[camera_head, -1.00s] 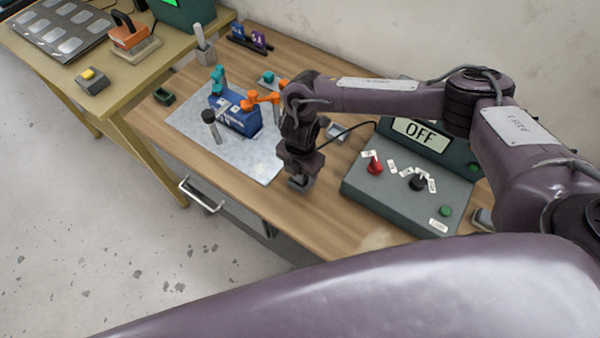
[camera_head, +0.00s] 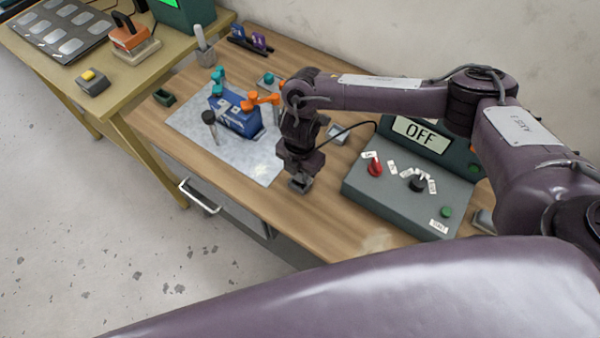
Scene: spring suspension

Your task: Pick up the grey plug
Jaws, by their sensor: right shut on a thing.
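My right gripper (camera_head: 300,186) points down over the wooden table, just right of the light grey mat's front corner. It is shut on a small grey piece at its fingertips, which I take to be the grey plug; the fingers hide most of it. I cannot tell whether it touches the table. A black cable (camera_head: 349,130) shows between my right wrist and the control box; its end near the gripper is hidden. My left gripper is not in view.
The control box (camera_head: 395,203) with an "OFF" display (camera_head: 421,134) stands right of the gripper. A blue block (camera_head: 236,113) with orange and teal clamps and a black-topped post (camera_head: 209,118) stand on the mat (camera_head: 190,125). The wooden table (camera_head: 290,215) is clear in front.

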